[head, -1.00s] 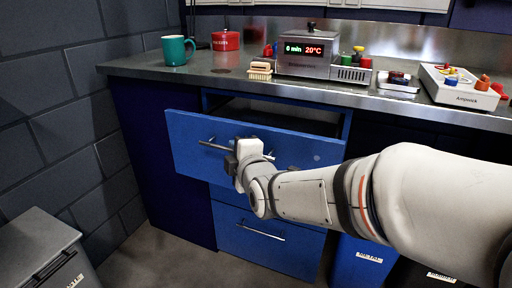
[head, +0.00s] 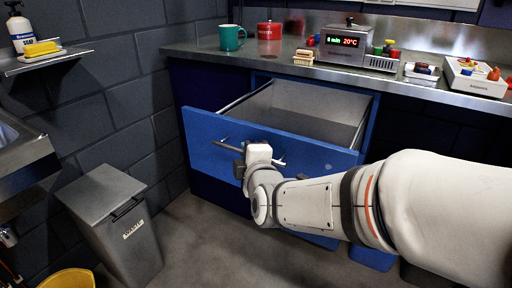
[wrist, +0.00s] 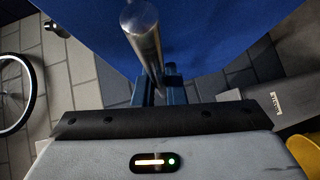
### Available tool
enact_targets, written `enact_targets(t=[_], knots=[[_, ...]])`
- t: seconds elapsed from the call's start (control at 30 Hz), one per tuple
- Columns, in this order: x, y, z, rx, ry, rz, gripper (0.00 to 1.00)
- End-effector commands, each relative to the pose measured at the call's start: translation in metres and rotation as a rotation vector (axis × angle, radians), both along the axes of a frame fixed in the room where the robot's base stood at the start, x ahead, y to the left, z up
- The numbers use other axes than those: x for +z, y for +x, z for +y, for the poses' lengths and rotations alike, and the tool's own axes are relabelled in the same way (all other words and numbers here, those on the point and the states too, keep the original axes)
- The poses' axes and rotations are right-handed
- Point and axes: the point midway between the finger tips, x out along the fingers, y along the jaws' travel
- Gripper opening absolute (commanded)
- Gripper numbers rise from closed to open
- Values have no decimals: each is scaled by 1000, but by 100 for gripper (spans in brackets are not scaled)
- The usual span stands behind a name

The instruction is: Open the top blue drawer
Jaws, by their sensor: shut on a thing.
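The top blue drawer (head: 212,138) is pulled well out of the cabinet in the head view, and its grey inside (head: 318,108) shows and looks empty. Its bar handle (head: 228,146) runs across the blue front. My gripper (head: 240,165) is at the drawer front, shut on the handle. In the wrist view the metal handle (wrist: 143,32) runs down between the fingers of my gripper (wrist: 160,88), with the blue drawer front (wrist: 215,35) behind it.
A grey bin (head: 115,215) stands on the floor to the left, with a yellow bucket (head: 68,279) in front of it. A steel worktop (head: 265,58) above the drawer holds a teal mug (head: 231,38), a red tin (head: 269,31) and a heater box (head: 345,46).

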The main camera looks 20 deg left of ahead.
Motion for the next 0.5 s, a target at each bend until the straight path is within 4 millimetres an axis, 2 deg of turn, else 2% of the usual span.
enact_targets(t=[0.4,0.43,0.5], knots=[[-1,0,1,-1,0,2,0],[-1,0,1,-1,0,2,11],[-1,0,1,-1,0,2,17]])
